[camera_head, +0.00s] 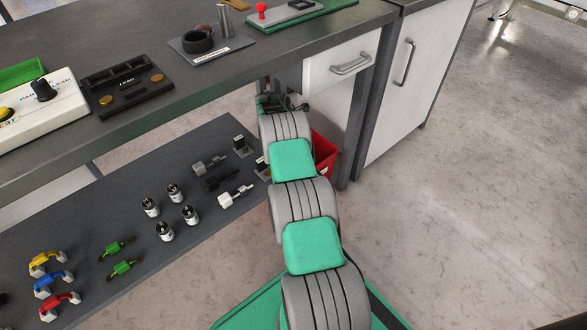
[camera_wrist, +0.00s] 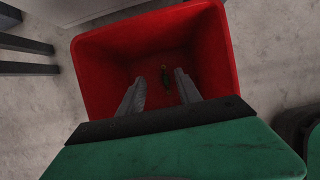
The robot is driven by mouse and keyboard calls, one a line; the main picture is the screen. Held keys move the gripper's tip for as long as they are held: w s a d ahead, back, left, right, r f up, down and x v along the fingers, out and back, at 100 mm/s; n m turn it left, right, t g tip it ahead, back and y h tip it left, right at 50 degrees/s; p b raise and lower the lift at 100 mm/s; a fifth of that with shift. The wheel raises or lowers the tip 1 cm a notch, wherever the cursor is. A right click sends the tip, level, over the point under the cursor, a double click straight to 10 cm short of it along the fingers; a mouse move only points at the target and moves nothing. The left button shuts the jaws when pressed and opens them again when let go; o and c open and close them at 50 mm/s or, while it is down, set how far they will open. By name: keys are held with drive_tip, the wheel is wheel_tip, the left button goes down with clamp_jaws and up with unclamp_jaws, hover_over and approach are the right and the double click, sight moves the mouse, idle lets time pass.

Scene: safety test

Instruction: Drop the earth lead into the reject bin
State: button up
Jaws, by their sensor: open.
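The red reject bin (camera_wrist: 105,60) fills much of the wrist view, seen from above. In the head view the bin (camera_head: 325,155) shows partly behind my arm, on the floor by the bench. My gripper (camera_wrist: 158,77) is open over the bin, its two fingers apart with nothing between them. A small dark, greenish-yellow item (camera_wrist: 165,77) lies in the bin, beyond the fingertips. It looks like the earth lead, but it is too small and dim to be sure.
The lower shelf (camera_head: 120,190) holds two green pieces (camera_head: 118,247), several capped cylinders (camera_head: 190,215), coloured curved pieces (camera_head: 55,280) and grey connectors (camera_head: 235,197). The bench top (camera_head: 230,75) bears instruments. The floor (camera_head: 460,200) at right is clear.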

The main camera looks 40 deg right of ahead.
drive_tip(key=p+v, duration=0.3)
drive_tip(key=v, duration=0.4)
drive_tip(key=shift+r, duration=0.2)
drive_tip(key=shift+a, duration=0.1)
